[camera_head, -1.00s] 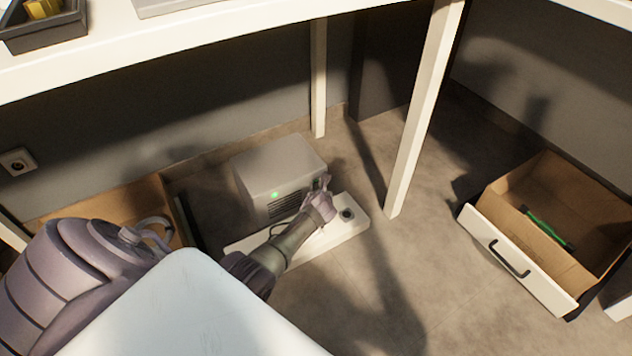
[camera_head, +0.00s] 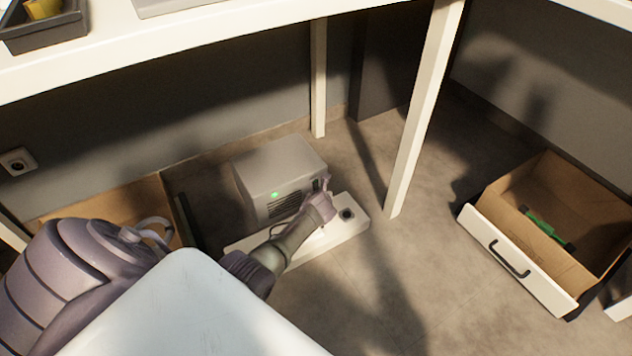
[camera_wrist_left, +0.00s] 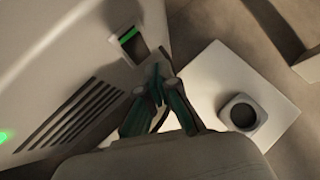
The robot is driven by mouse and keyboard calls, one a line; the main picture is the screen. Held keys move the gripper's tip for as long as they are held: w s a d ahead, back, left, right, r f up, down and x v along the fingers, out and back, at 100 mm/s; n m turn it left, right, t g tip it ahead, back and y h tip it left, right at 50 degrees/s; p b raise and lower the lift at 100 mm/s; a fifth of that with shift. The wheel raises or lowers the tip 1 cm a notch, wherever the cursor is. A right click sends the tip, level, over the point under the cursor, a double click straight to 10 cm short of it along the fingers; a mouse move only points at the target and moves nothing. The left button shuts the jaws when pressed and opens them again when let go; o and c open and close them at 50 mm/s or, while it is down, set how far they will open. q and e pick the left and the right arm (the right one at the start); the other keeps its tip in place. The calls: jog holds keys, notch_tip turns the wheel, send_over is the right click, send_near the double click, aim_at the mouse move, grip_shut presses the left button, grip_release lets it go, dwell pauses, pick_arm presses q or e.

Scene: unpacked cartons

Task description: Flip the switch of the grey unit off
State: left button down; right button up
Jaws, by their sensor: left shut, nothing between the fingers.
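The grey unit (camera_head: 278,170) stands on the floor under the table, with a green light lit on its front. Its front also shows in the left wrist view (camera_wrist_left: 70,60), with vent slots and the switch (camera_wrist_left: 130,37), a dark recess with a green strip at its upper end. My left gripper (camera_head: 326,186) is at the unit's front right, by the switch. In the left wrist view my left gripper (camera_wrist_left: 157,82) is shut and empty, its fingertips just below the switch recess. I cannot tell whether they touch the unit. My right gripper is not in view.
A white base with a round dark socket (camera_head: 346,214) lies in front of the unit. A table leg (camera_head: 424,110) stands to the right. An open drawer box (camera_head: 518,258) with a green tool is at the far right. The floor between is clear.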

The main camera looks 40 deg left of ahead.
pick_arm(q)
jog(key=shift+w+a, duration=0.15)
jog(key=shift+a, duration=0.2)
jog(key=shift+w+a, duration=0.1)
jog(key=shift+a, duration=0.15)
dwell(0.5)
jog(key=shift+d, duration=0.1)
